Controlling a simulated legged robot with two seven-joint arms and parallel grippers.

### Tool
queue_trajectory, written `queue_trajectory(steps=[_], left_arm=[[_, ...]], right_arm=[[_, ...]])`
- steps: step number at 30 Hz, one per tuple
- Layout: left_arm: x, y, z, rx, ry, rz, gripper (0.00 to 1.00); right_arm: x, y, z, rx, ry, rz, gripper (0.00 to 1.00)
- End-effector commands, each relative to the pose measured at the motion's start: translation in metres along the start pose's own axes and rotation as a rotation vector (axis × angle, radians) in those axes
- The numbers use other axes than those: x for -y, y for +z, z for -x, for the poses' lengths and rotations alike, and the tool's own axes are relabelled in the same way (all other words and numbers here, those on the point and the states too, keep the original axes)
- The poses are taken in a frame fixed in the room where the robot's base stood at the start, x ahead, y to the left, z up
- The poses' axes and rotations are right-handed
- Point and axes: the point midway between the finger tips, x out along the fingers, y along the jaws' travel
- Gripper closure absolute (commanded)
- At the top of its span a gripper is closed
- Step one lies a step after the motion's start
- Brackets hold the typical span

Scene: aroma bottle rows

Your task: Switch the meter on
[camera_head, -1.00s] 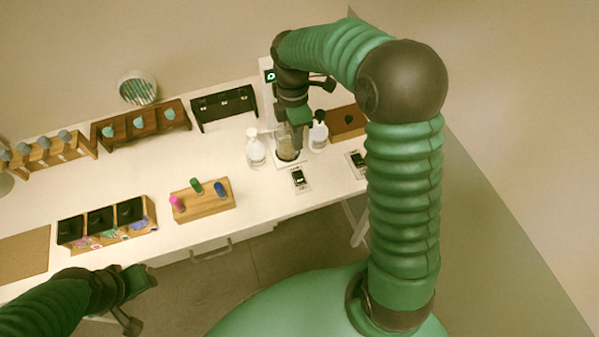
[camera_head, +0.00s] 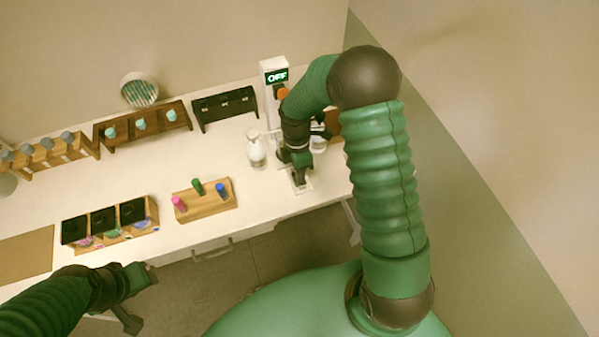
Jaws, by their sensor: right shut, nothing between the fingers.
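The meter (camera_head: 274,72) is a white post at the back of the table. Its small screen reads OFF in green letters. My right gripper (camera_head: 299,182) points down at the table's front part, shut and empty. Its tips are at a small pale plate (camera_head: 308,185) with a dark switch, which they mostly cover. I cannot tell whether they touch the switch. My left gripper (camera_head: 142,278) hangs at the lower left, off the table's front edge; its finger gap is not clear.
A clear bottle (camera_head: 257,152) stands just left of my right gripper; another (camera_head: 318,142) is partly hidden behind it. A wooden block (camera_head: 205,203) with pink, green and blue pieces stands at the front middle. Wooden racks (camera_head: 146,122) line the back.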

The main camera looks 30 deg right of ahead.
Motion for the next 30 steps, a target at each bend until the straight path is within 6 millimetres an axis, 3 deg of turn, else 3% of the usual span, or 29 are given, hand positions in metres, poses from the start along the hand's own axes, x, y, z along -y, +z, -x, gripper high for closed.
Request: queue_trajectory(steps=[15,30], left_arm=[[0.000,0.000,0.000,0.000,0.000,0.000,0.64],[0.000,-0.001,0.006,0.000,0.000,0.000,0.64]], right_arm=[[0.000,0.000,-0.004,0.000,-0.003,0.000,1.00],[-0.015,0.000,0.002,0.000,-0.001,0.000,1.00]])
